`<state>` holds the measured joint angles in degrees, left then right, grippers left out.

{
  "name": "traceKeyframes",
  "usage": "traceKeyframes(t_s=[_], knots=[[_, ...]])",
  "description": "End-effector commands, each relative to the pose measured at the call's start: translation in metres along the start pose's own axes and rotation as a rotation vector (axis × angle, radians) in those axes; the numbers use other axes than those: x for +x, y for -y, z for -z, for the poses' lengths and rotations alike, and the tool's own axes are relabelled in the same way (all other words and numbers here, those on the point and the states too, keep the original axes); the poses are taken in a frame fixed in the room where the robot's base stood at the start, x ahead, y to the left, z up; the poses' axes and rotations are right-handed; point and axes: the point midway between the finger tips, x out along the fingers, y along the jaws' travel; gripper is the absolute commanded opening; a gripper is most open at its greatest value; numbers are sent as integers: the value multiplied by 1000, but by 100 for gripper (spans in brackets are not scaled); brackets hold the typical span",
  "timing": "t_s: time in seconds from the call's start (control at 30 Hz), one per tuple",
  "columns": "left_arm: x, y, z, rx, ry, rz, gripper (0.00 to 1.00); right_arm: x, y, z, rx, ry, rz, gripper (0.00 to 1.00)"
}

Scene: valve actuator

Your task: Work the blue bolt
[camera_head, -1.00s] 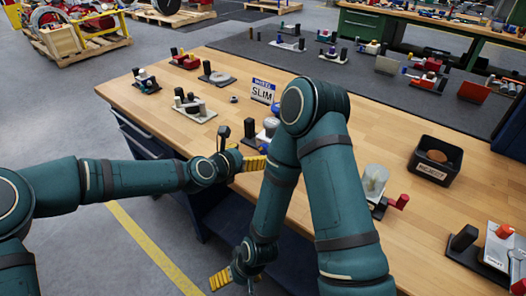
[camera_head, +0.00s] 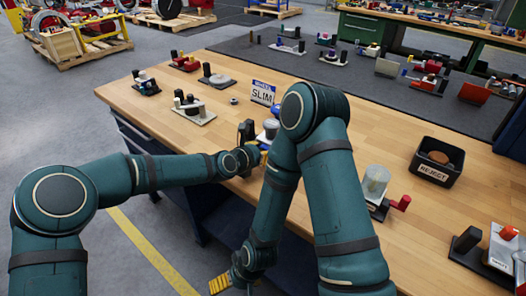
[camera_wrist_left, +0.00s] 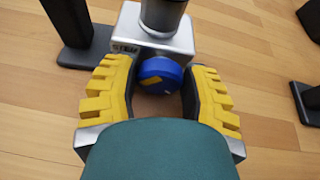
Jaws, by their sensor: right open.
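The blue bolt (camera_wrist_left: 160,72) has a rounded blue head with a yellow mark. It sticks out of a grey metal block (camera_wrist_left: 150,30) with a dark cylinder on top. My left gripper (camera_wrist_left: 161,80) has its yellow fingers on both sides of the bolt head. I cannot tell whether the pads touch it. In the head view my left gripper (camera_head: 263,150) is at the table's near edge beside the device (camera_head: 270,127), partly hidden by my right arm. My right gripper (camera_head: 222,284) is open and empty, low in front of the table.
A black REJECT bin (camera_head: 436,160) and a clear-topped fixture (camera_head: 375,183) are to the right. Several small fixtures are at the back left. A dark post (camera_wrist_left: 70,25) stands close left of the block.

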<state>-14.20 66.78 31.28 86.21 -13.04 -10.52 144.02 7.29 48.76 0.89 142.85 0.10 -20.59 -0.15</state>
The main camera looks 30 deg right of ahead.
Motion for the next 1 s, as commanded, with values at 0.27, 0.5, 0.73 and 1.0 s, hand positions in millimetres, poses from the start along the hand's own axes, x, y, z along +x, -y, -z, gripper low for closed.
traceKeyframes(t_s=[0.27, 0.5, 0.73, 1.0], knots=[[0, 0, 0, 0, 0, 0, 8, 0, 0, 0, 0, 0, 0, 97], [0, 2, -1, 74, 2, -28, 8, 0, 0, 0, 0, 0, 0, 97], [0, 3, 0, 243, 1, -98, 8, 0, 0, 0, 0, 0, 0, 97], [0, 3, 0, 344, 0, -142, 8, 0, 0, 0, 0, 0, 0, 97]])
